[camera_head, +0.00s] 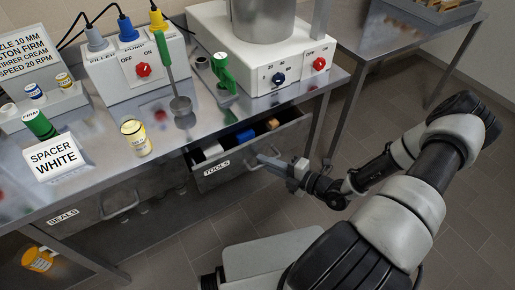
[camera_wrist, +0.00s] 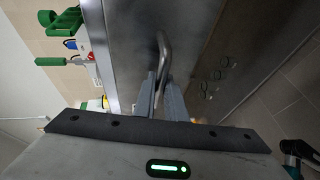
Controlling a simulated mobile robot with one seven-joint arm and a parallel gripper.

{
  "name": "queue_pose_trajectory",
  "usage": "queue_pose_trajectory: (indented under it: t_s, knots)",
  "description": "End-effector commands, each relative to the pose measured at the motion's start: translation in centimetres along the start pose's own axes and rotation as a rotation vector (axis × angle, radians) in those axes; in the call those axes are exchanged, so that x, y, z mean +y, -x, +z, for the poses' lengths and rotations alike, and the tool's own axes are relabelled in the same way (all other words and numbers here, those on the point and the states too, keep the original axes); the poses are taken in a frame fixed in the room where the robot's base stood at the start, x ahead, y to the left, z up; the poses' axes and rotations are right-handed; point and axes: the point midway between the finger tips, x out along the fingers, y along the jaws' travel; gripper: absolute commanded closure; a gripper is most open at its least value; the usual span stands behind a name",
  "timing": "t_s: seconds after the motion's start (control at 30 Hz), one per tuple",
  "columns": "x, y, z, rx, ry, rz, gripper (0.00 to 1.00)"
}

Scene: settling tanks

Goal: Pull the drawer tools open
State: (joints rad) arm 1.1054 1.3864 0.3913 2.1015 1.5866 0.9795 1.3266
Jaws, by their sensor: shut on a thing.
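The tools drawer (camera_head: 225,180) sits under the steel bench, marked by a white TOOLS label. It stands partly open, and I see white, blue and orange-brown items inside. My gripper (camera_head: 263,159) is at the right part of the drawer front, shut on its handle. In the wrist view the curved metal handle (camera_wrist: 163,50) runs between the two fingers of my gripper (camera_wrist: 162,85). The fingers hide part of the handle, and the arm comes in from the right.
The SEALS drawer (camera_head: 90,208) is left of it. On the bench stand a SPACER WHITE sign (camera_head: 55,158), a yellow-labelled jar (camera_head: 135,138), a green-handled ladle (camera_head: 165,60) and white machines. An orange mug (camera_head: 38,260) is low at left. Tiled floor (camera_head: 280,215) before the drawer is partly free.

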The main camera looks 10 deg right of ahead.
Motion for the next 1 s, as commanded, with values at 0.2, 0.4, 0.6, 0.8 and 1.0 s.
queue_pose_trajectory:
  t_s: [0.2,0.4,0.6,0.8,1.0]
  knots:
    - [-1.0,5.8,-2.3,-0.004,-0.004,-0.001,1.0]
    - [-2.2,10.4,-4.2,-0.003,-0.003,-0.001,1.0]
    - [-3.0,13.9,-5.7,-0.002,-0.001,0.001,1.0]
    - [-3.4,16.0,-6.6,-0.001,-0.001,0.002,1.0]
    - [-3.6,16.8,-7.0,0.0,0.0,0.002,1.0]
